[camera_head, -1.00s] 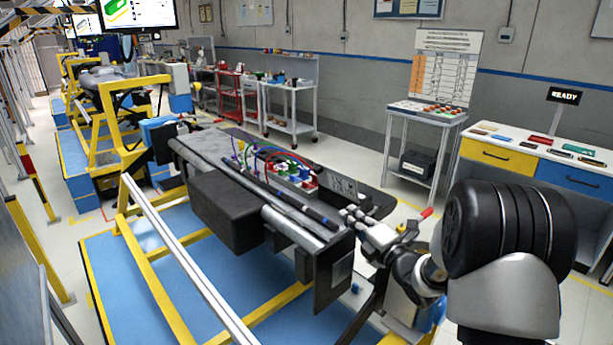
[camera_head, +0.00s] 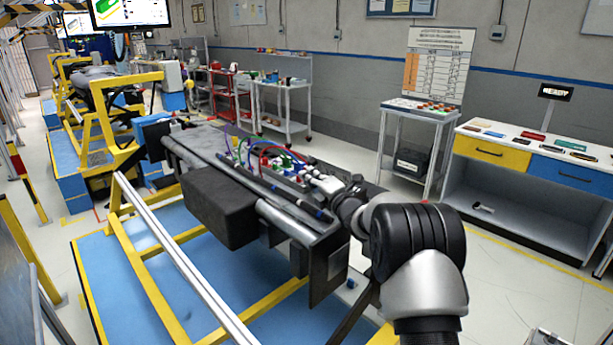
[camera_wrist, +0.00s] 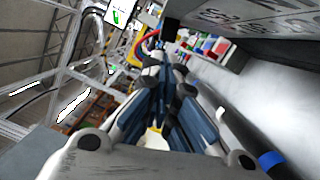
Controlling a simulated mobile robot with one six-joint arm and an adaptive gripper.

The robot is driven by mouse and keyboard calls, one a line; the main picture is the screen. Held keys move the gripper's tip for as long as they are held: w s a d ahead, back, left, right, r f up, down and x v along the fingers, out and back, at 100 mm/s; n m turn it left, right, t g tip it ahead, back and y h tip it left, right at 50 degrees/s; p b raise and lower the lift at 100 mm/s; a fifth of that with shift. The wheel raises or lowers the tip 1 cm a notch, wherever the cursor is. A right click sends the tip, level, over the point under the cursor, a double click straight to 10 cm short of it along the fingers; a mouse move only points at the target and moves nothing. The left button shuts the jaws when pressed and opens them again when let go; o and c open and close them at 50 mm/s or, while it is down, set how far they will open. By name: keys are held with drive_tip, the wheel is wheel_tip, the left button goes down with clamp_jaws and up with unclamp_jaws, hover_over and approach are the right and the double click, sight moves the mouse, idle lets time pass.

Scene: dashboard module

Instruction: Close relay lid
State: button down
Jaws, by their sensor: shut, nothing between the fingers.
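The dashboard module (camera_head: 215,165) is a long dark beam on a yellow frame. Its relay box (camera_head: 283,166), with coloured relays and red, green and blue wires, sits on its upper side. In the wrist view the relays (camera_wrist: 215,48) show beyond my fingers. A grey panel with printed markings (camera_wrist: 250,18), apparently the relay lid, fills the upper right there, beside and above the fingers. In the head view my arm hides most of it. My gripper (camera_head: 309,172) is shut and empty at the right end of the relay box; its fingertips (camera_wrist: 158,58) meet. I cannot tell whether they touch the lid.
A black rod (camera_head: 275,190) runs along the module in front of the relay box. A white stand with a chart board (camera_head: 438,68) and a workbench with yellow and blue drawers (camera_head: 490,151) stand to the right. The floor between is clear.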

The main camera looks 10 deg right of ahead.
drive_tip(key=shift+x, duration=1)
drive_tip(key=shift+r, duration=0.15)
drive_tip(key=shift+w+d+r+m+p, duration=0.1)
drive_tip(key=shift+d+r+m+p, duration=0.1)
drive_tip(key=shift+m+p, duration=0.5)
